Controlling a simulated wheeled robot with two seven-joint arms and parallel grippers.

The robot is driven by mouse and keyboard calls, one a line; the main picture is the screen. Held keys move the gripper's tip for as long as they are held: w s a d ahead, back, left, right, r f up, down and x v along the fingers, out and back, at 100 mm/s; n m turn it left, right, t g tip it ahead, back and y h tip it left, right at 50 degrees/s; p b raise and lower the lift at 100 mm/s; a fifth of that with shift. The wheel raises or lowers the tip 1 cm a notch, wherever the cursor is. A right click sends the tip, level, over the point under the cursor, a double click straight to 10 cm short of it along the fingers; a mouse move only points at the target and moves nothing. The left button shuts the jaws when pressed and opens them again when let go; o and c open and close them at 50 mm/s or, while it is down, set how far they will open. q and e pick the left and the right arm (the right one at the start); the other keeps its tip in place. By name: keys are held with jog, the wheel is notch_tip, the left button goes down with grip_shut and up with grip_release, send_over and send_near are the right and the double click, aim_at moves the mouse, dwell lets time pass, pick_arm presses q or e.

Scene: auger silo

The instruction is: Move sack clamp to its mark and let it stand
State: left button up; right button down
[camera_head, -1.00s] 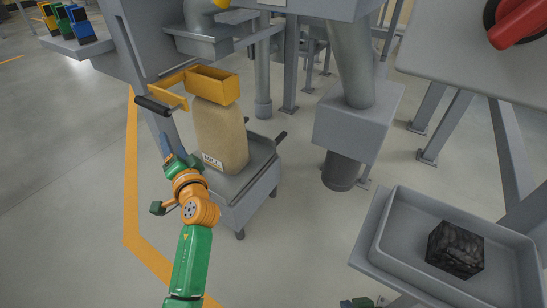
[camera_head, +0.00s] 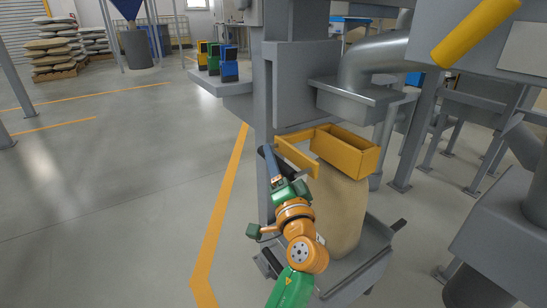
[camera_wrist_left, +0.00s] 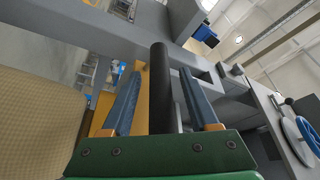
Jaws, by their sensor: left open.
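The sack clamp (camera_head: 345,152) is a yellow open box with a bent yellow side arm and a dark handle, sitting at the top of a tan sack (camera_head: 337,207). My left gripper (camera_head: 269,158) is at the handle's side of the clamp and partly hides the handle. In the left wrist view, my left gripper (camera_wrist_left: 160,76) is open, its two blue fingers apart on either side of the black handle (camera_wrist_left: 160,92). Whether a finger touches it I cannot tell. I cannot make out a mark for the clamp. My right gripper is out of view.
The sack stands on a grey cart (camera_head: 370,268) beneath a grey spout (camera_head: 355,97). A grey post (camera_head: 262,100) rises close to my left gripper. Open floor (camera_head: 110,200) lies left of the yellow line.

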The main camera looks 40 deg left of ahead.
pick_arm(q)
jog(key=shift+d, duration=0.1)
grip_shut()
dwell(0.3)
jog(key=shift+r, duration=0.1)
dwell(0.8)
